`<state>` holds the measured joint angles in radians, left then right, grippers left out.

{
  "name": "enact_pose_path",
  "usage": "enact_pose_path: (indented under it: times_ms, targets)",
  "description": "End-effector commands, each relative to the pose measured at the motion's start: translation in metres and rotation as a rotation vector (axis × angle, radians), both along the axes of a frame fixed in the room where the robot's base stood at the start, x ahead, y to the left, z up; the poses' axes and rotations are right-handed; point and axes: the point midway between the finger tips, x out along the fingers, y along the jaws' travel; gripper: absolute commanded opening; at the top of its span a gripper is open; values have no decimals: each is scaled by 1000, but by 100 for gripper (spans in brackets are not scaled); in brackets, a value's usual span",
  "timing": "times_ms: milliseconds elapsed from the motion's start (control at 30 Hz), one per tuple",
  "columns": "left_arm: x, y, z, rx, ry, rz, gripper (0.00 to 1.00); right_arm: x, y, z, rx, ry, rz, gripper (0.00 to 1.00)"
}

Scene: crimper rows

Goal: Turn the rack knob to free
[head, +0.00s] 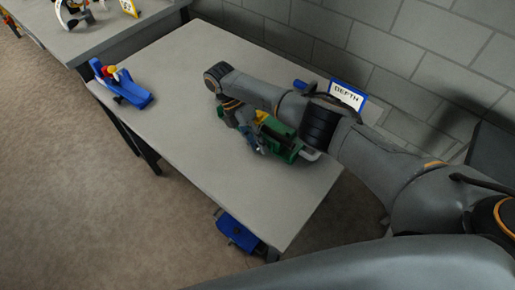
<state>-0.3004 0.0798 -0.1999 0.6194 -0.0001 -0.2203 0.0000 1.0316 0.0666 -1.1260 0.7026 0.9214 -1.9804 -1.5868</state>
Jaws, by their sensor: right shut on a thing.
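A green device (284,150) with a yellow part (261,117) stands on the grey table, mostly covered by my right arm. My right gripper (256,146) points down at the left end of this device, below the wrist. It is shut on a part there, which I take to be the rack knob. The knob itself is hidden by the fingers and arm, so its setting cannot be read. My left gripper is not in view.
A blue device (122,88) with red and yellow parts stands at the table's (180,120) left end. A "DEPTH" sign (346,96) stands behind the arm near the block wall. A blue item (237,231) is below the table's front edge. The table's middle left is clear.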

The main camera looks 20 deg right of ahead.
Motion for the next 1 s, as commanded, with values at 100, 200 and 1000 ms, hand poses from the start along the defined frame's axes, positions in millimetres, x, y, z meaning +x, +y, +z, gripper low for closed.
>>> enact_pose_path:
  times_ms: [100,200,1000]
  targets:
    - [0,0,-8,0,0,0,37,1,1,-2,-14,17,0,0]
    - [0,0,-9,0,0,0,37,1,1,-1,-20,27,1,0]
    - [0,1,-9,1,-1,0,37,1,0,0,-21,30,1,52]
